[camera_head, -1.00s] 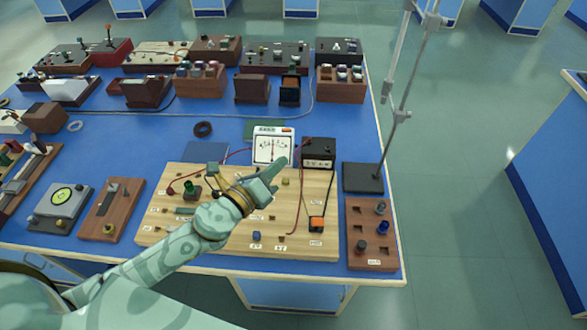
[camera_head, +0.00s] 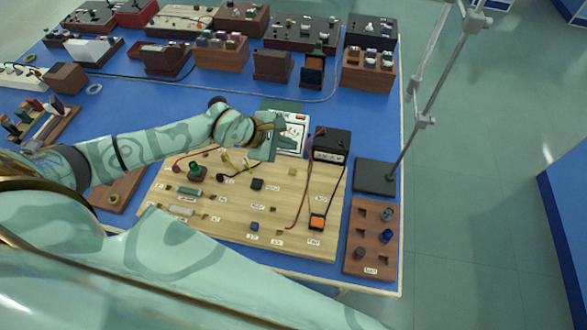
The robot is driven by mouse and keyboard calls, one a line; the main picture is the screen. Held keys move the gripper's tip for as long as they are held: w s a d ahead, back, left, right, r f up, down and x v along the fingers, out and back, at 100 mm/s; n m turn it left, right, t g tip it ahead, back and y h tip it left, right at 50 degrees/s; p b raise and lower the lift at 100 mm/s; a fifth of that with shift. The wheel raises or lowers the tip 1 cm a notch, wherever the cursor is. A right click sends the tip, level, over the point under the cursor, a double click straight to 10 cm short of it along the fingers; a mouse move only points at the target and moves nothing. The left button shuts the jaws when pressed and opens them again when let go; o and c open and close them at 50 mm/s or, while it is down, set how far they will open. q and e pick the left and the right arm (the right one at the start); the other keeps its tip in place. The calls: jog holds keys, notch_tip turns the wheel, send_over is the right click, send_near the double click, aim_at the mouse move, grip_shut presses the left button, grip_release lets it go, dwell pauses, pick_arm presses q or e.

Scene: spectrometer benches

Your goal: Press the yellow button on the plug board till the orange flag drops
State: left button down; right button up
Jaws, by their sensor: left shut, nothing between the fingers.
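The plug board (camera_head: 225,225) is a pale wooden board with small parts and labels on the blue table. A small dull yellow piece (camera_head: 292,171) sits near its upper right; I cannot tell for sure that it is the yellow button. An orange-topped block (camera_head: 317,222) is at the board's lower right. A white meter (camera_head: 294,132) behind the board has a small orange patch (camera_head: 302,117) on top; which orange part is the flag is unclear. My left gripper (camera_head: 271,150) is shut and empty, above the board's back edge, partly covering the meter. My right gripper is out of view.
A black box (camera_head: 332,146) with wires stands right of the meter. A stand with a dark base (camera_head: 376,177) and tall rod rises at the table's right edge. A brown plug rack (camera_head: 371,240) lies right of the board. Several instrument boxes line the back.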

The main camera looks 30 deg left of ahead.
pick_arm(q)
jog(key=f+b, duration=0.1)
jog(key=b, duration=0.5)
send_over(289, 172)
notch_tip(289, 172, down, 7)
jog(key=shift+f+b, duration=0.45)
dwell(0.7)
dwell(0.8)
jog(key=shift+f, duration=0.35)
